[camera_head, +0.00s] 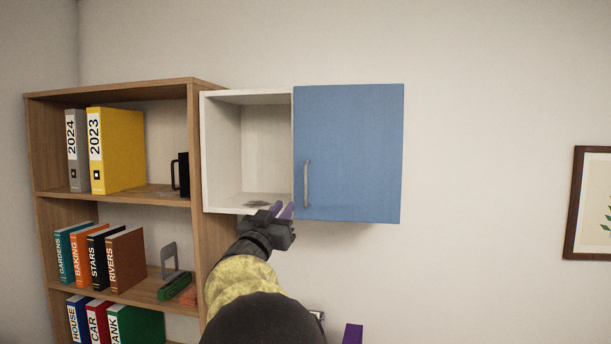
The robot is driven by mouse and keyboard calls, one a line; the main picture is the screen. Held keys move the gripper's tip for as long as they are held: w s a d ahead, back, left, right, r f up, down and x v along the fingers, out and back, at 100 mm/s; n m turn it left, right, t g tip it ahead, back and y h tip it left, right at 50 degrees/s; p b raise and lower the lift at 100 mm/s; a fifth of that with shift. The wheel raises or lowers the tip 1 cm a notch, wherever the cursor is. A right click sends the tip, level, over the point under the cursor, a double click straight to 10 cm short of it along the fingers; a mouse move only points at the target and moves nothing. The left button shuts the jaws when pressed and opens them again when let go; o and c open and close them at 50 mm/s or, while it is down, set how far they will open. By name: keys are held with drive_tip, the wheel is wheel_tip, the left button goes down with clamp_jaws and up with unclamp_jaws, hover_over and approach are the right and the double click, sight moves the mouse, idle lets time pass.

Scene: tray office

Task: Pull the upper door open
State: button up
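The upper door (350,130) is a flat blue panel on the right side of a white wall cabinet (246,98). It looks shut. A grey bar handle (307,184) stands upright near the door's lower left edge. No contact with the handle is visible. The gap between the fingertips is small in this view, and I cannot tell how far apart they are.
A framed picture (568,203) hangs at right. The wall between is bare.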

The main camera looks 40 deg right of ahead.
sight(305, 179)
drive_tip(key=p+x, duration=0.8)
drive_tip(key=x, duration=0.5)
drive_tip(key=shift+w+d+r, duration=0.2)
drive_tip(key=shift+d+r, duration=0.05)
drive_tip(key=shift+d, duration=0.05)
drive_tip(key=shift+w+d+p, duration=0.3)
drive_tip(key=shift+w+d, duration=0.05)
drive_tip(key=shift+d, duration=0.2)
clamp_jaws()
